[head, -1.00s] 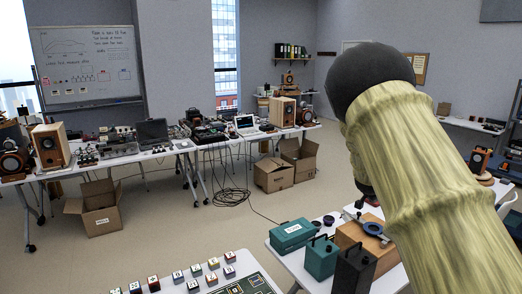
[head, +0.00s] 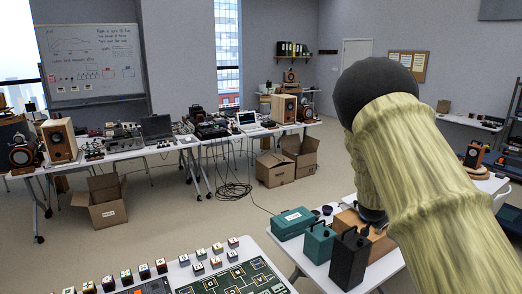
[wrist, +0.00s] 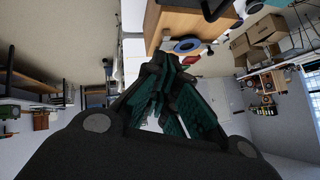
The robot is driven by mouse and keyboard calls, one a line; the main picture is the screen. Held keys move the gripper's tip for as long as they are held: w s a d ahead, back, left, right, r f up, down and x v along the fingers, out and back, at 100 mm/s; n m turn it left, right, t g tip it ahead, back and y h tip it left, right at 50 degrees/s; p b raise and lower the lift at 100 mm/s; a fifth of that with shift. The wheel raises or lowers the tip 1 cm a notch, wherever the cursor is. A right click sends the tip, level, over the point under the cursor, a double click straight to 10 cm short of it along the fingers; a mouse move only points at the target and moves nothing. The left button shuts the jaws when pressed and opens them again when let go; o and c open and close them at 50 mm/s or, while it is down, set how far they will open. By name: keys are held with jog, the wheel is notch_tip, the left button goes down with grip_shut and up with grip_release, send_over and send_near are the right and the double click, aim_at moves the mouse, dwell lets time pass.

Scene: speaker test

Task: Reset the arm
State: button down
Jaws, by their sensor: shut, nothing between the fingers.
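My arm (head: 435,165), pale yellow-green with a dark rounded joint (head: 380,85), reaches in from the right side of the head view. It hides part of the side table behind it. My gripper (wrist: 160,75) shows in the wrist view, with dark fingers and teal inner faces. The fingers come together with nothing held between them. In the head view the gripper is mostly hidden behind the arm. The wrist view is turned over, with a wooden box and a blue ring (wrist: 187,45) beyond the fingertips.
A near table holds several small blocks (head: 126,277) and a green board (head: 240,283). A side table bears teal cases (head: 292,223), a black case (head: 350,258) and a wooden box. Cardboard boxes (head: 105,207) stand on the floor by the back tables.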

jog(key=s+a+f+n+g+y+b, duration=0.1)
jog(key=s+a+f+n+g+b, duration=0.2)
jog(key=s+f, duration=1.25)
jog(key=s+a+f+n+g+y+b, duration=0.15)
jog(key=s+a+f+n, duration=0.25)
jog(key=s+f, duration=1.15)
jog(key=s+a+f+n+g+y+b, duration=0.1)
jog(key=s+a+f+n, duration=0.1)
jog(key=s, duration=0.7)
jog(key=s+a+f+n+g+y+b, duration=0.1)
jog(key=s+a+f, duration=0.4)
jog(key=s, duration=0.5)
jog(key=s+a+f+n+g+y+b, duration=0.1)
jog(key=s+a+f, duration=0.3)
jog(key=s, duration=0.6)
jog(key=shift+a+n+b, duration=0.65)
jog(key=shift+a+n, duration=0.15)
jog(key=shift+a, duration=0.35)
